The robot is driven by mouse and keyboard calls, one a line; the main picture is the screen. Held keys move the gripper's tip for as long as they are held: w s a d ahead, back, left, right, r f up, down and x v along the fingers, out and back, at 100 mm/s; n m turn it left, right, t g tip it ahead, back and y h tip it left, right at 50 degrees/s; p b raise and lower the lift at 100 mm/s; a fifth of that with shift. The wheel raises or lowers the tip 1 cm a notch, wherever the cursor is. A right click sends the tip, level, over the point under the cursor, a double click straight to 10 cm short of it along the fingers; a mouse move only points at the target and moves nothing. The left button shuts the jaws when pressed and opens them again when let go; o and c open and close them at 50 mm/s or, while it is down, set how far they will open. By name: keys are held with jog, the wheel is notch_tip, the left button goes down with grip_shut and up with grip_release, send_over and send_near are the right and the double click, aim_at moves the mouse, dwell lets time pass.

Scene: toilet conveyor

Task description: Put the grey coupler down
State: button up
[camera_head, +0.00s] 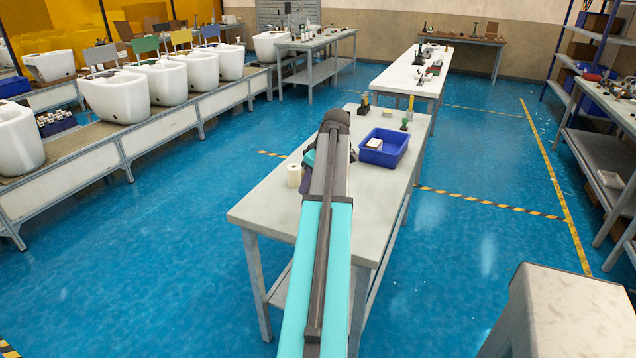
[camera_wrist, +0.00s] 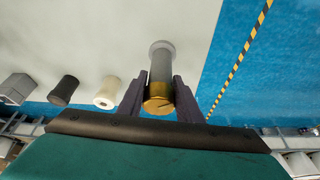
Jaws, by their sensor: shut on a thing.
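The grey coupler (camera_wrist: 161,65) is a short grey cylinder with a brass-coloured end, seen in the wrist view. My gripper (camera_wrist: 160,93) has one dark finger on each side of it and is shut on it. The coupler is in front of the pale worktable top (camera_wrist: 105,30); I cannot tell whether it touches the top.
A blue bin (camera_head: 398,149) holding a white item is right of my arm. The table's near right part is clear.

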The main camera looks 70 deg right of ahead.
jog(key=w+a+r+n, duration=0.1)
jog(key=w+a+r, duration=0.1)
jog(key=w+a, duration=2.6)
jog(key=w+a+r, duration=0.1)
jog(key=a, duration=1.8)
jog(key=w+a, duration=0.2)
jog(key=a, duration=1.8)
jog(key=shift+w+r+n+y, duration=0.15)
jog(key=shift+r+n+y, duration=0.15)
jog(key=shift+r+n, duration=0.1)
jog(key=shift+w, duration=0.15)
